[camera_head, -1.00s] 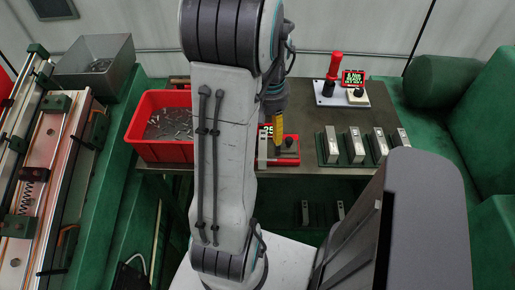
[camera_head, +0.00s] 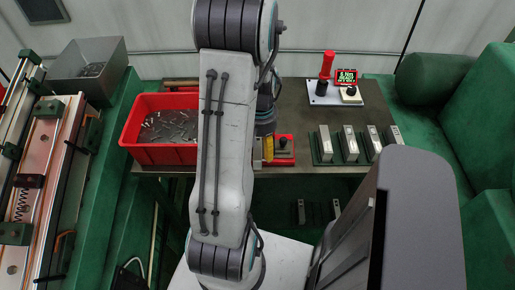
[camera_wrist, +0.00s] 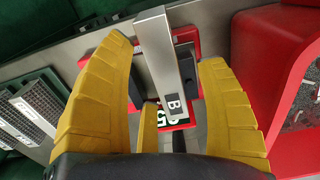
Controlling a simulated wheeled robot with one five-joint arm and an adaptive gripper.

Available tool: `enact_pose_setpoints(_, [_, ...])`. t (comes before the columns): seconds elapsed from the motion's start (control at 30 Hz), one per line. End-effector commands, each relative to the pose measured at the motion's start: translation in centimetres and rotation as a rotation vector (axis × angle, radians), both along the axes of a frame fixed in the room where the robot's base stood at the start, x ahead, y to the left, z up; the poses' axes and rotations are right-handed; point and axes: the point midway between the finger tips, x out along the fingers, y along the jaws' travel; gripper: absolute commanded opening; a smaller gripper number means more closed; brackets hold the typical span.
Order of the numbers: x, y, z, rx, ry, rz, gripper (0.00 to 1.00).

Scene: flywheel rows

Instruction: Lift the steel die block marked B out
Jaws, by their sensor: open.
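The steel die block marked B (camera_wrist: 160,60) is a long grey bar with a black "B" label at its near end in the wrist view. In the head view the red fixture (camera_head: 284,157) sits near the bench's front edge. My arm hides most of the block and gripper there; a bit of yellow finger shows.
A red bin (camera_head: 160,151) of small metal parts stands left of the fixture. Several upright steel blocks (camera_head: 350,145) on green bases stand to the right. Bench between is clear.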

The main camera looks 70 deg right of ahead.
Motion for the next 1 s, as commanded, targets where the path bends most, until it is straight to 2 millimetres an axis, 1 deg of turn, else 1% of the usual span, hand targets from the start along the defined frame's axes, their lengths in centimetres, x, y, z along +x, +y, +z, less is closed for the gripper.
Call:
enact_pose_setpoints(0.13, [0.0,0.01,0.0,0.0,0.0,0.0,0.66])
enact_pose_setpoints(0.17, [0.0,0.01,0.01,0.0,0.0,0.0,0.68])
enact_pose_setpoints(0.9, [-0.01,0.02,0.02,0.001,0.0,0.0,0.02])
enact_pose_setpoints(0.93, [-0.01,0.02,0.02,0.001,0.0,0.0,0.0])
enact_pose_setpoints(1.0, [0.01,-0.07,0.13,-0.002,-0.001,0.0,0.0])
